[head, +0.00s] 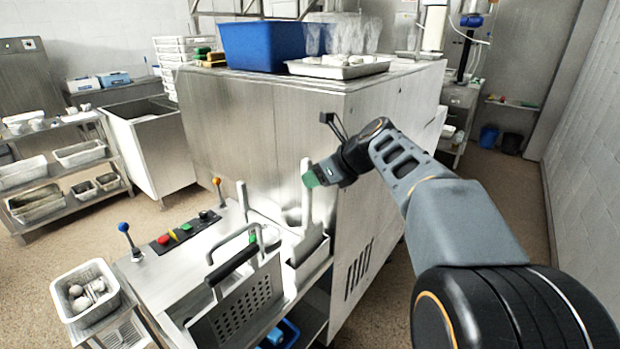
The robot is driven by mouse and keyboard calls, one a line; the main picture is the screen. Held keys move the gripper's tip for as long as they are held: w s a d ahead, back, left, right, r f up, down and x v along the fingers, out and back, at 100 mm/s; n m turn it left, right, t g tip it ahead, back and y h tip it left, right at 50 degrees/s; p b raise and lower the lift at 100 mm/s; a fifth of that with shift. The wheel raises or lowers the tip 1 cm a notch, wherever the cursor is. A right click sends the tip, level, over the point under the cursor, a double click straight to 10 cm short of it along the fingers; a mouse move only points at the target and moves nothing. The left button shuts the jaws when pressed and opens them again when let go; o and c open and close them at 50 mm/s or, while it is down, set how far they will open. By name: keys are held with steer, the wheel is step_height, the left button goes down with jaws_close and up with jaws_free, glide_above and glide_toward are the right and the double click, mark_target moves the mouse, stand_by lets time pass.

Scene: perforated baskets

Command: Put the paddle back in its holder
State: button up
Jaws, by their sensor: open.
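A pale, upright paddle (306,206) stands at the right end of the steel machine. Its lower end goes down into a narrow grey holder (312,257); how deep it sits is hidden. My gripper (312,178), with a green fingertip pad, is open beside the upper part of the paddle. In this view the fingertip overlaps the paddle's edge; I cannot tell whether they touch.
A perforated basket (238,312) with a black handle is left of the holder. A control panel with colored buttons (172,236) and levers lies further left. A tall steel cabinet (250,125) stands behind. A white basket (88,308) holds pale round items.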

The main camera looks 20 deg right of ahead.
steer(key=v, duration=1)
steer(key=shift+p, duration=0.3)
steer(key=s+d+f+n+g+h, duration=0.1)
steer(key=s+f+n+g+h, duration=0.15)
steer(key=f+n, duration=1)
steer(key=s+a+f+n+g+h+p, duration=0.1)
steer(key=s+a+f+n+p, duration=0.1)
steer(key=s+n, duration=0.3)
steer(key=s+a+f+n+g+h+p, duration=0.1)
steer(key=s+a+f+n, duration=0.3)
steer(key=n, duration=0.7)
steer(key=s+a+h+p, duration=0.1)
steer(key=s, duration=0.1)
steer(key=shift+s+a+p, duration=0.25)
steer(key=shift+a+p, duration=0.05)
steer(key=shift+h, duration=0.25)
